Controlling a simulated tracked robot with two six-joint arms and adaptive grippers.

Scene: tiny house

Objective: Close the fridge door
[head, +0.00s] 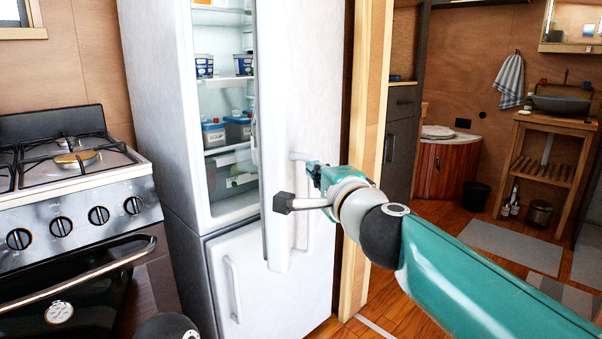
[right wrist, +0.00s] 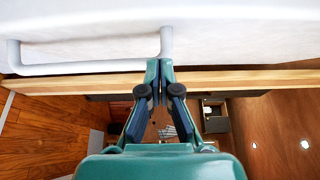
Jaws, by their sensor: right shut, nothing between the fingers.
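The white fridge (head: 170,90) stands left of centre in the head view. Its upper door (head: 285,70) is partly open, and lit shelves with tubs show through the gap. The door's white vertical handle (head: 300,205) is on its outer face. My right gripper (head: 312,172) is at the upper part of this handle, on the outer side of the door. In the right wrist view its fingertips (right wrist: 159,64) are together, close to the handle (right wrist: 90,68) end; whether they touch cannot be told. Nothing shows between the fingers. My left gripper is not in view.
A gas stove (head: 75,190) stands left of the fridge. The lower fridge door (head: 280,295) looks closed. A wooden post (head: 368,130) stands just right of the fridge. Beyond it is a bathroom area with a sink stand (head: 550,150) and open wooden floor.

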